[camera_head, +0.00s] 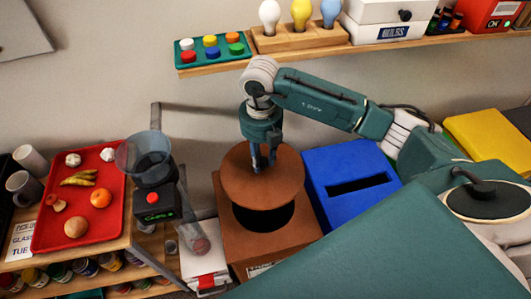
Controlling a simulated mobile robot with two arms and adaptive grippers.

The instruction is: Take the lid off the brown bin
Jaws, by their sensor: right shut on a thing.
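The brown bin (238,250) stands at the lower middle, with its round dark opening partly visible. Its round brown lid (288,182) is over the back part of the opening, and the front part of the hole shows below it. The lid looks raised off the bin; the height of the gap is hard to tell. My right gripper (263,163) points down from above and is shut on the lid near its middle. The grasped part is mostly hidden by the fingers. My left gripper is not in view.
A blue bin (335,163) with a slot stands close on the right, with a yellow one (488,140) farther right. At left are a grinder-like device (152,180) and a red tray (85,222) of food. A shelf (235,62) runs behind.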

